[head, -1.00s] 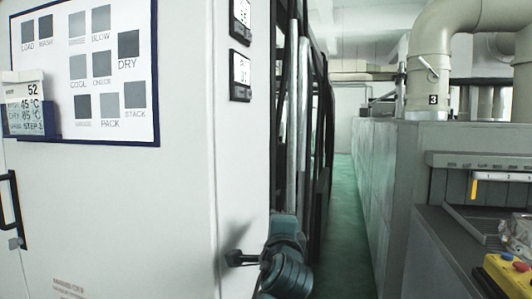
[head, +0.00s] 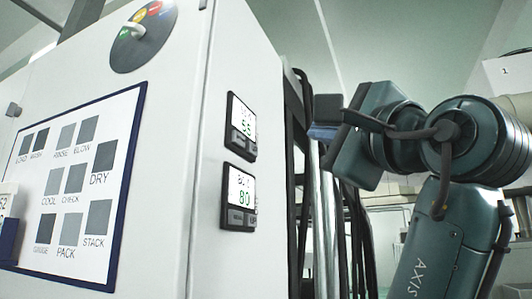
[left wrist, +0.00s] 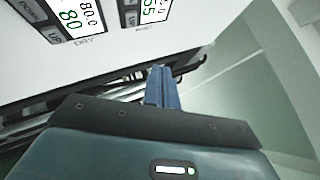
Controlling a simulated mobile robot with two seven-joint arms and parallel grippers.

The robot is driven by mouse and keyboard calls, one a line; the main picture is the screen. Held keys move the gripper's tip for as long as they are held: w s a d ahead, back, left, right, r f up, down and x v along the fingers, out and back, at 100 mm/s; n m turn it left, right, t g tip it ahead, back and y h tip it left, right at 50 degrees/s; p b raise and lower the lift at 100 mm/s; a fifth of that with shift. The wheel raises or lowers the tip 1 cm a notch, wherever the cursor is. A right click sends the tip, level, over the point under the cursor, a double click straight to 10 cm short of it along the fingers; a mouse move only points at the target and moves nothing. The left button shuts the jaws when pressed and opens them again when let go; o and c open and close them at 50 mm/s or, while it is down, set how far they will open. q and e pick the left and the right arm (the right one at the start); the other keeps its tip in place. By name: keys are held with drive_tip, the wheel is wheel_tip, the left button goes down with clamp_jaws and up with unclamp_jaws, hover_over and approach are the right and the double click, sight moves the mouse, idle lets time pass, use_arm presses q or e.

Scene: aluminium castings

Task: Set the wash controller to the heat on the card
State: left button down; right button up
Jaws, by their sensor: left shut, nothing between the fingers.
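Two small black controllers are on the white cabinet's narrow side in the head view. The upper controller (head: 241,125) reads 55; the lower controller (head: 239,197) reads 80. In the left wrist view the one reading 80 (left wrist: 71,20) is labelled DRY and has UP and DOWN buttons; the label under the one reading 55 (left wrist: 152,9) is too small to read surely. The card (head: 7,203) is cut off at the left edge, showing only part of 52. My left gripper (head: 321,131) is shut and empty, right of the controllers and apart from them; its blue fingertips (left wrist: 162,88) are together.
The cabinet front (head: 60,85) carries a board of grey squares (head: 65,190) and a round dial (head: 143,38) with coloured marks. Dark upright bars and pale pipes (head: 328,220) stand behind the cabinet's side, close to my left gripper.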

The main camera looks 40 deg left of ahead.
sight(239, 140)
use_arm(q)
drive_tip(key=shift+s+d+r, duration=0.1)
drive_tip(key=shift+s+r, duration=0.2)
drive_tip(key=shift+s, duration=0.1)
use_arm(e)
drive_tip(key=shift+f, duration=0.1)
drive_tip(key=shift+s, duration=0.1)
use_arm(q)
drive_tip(key=s+a+b, duration=0.2)
drive_tip(key=a, duration=0.6)
drive_tip(key=shift+a, duration=0.3)
use_arm(e)
drive_tip(key=shift+w+a+f, duration=0.1)
drive_tip(key=shift+w+f, duration=0.1)
drive_tip(key=shift+f, duration=0.4)
drive_tip(key=shift+s+f, duration=0.1)
drive_tip(key=shift+f, duration=0.15)
drive_tip(key=shift+r, duration=0.1)
idle(0.6)
